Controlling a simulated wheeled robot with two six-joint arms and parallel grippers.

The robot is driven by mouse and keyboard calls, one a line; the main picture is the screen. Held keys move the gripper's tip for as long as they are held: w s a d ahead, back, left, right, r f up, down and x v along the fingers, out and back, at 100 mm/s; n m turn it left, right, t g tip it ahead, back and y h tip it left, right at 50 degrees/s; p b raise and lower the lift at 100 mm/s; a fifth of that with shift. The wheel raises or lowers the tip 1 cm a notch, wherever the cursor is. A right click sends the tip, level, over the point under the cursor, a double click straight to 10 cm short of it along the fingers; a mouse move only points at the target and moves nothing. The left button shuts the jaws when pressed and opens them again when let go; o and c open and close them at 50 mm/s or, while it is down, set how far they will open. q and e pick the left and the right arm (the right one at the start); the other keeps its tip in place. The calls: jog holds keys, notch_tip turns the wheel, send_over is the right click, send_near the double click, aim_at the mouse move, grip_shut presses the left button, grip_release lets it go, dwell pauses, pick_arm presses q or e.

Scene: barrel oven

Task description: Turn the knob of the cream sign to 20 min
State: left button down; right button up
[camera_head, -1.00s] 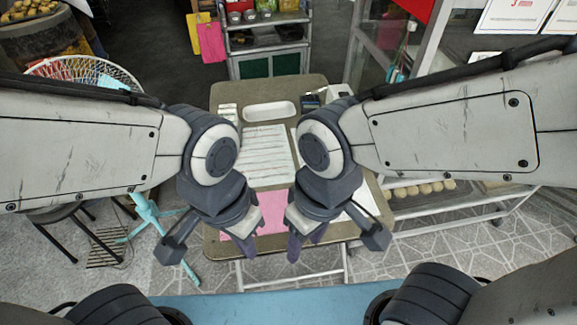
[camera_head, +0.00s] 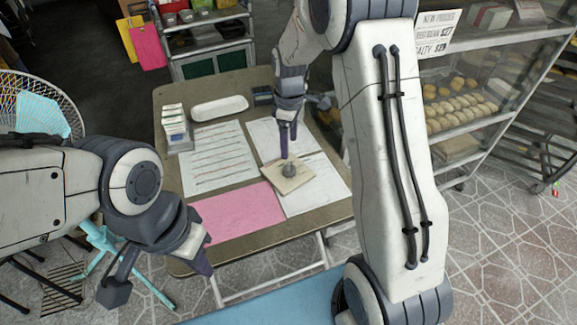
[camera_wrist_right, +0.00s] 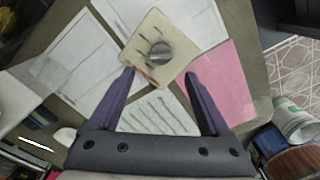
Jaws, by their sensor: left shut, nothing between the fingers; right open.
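The cream sign (camera_head: 297,182) lies on the table, on top of white sheets, with a round grey knob (camera_head: 289,170) near its middle. The sign also shows in the right wrist view (camera_wrist_right: 138,63), where its knob (camera_wrist_right: 161,52) sits among dark marks too small to read. My right gripper (camera_head: 288,153) is open and points down close above the knob. In the right wrist view its two purple fingers (camera_wrist_right: 160,72) are apart, with the knob beyond their tips and nothing between them. My left gripper (camera_head: 204,268) is shut and empty at the table's front left edge.
A pink sheet (camera_head: 236,209), a lined sheet (camera_head: 218,158) and a white tray (camera_head: 219,108) lie on the table (camera_head: 167,95). A small box of cards (camera_head: 176,130) stands at the left. A bread rack (camera_head: 465,100) stands at the right.

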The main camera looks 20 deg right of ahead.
aim_at(289, 165)
notch_tip(289, 165, down, 10)
jog(key=shift+r, duration=0.25)
grip_shut()
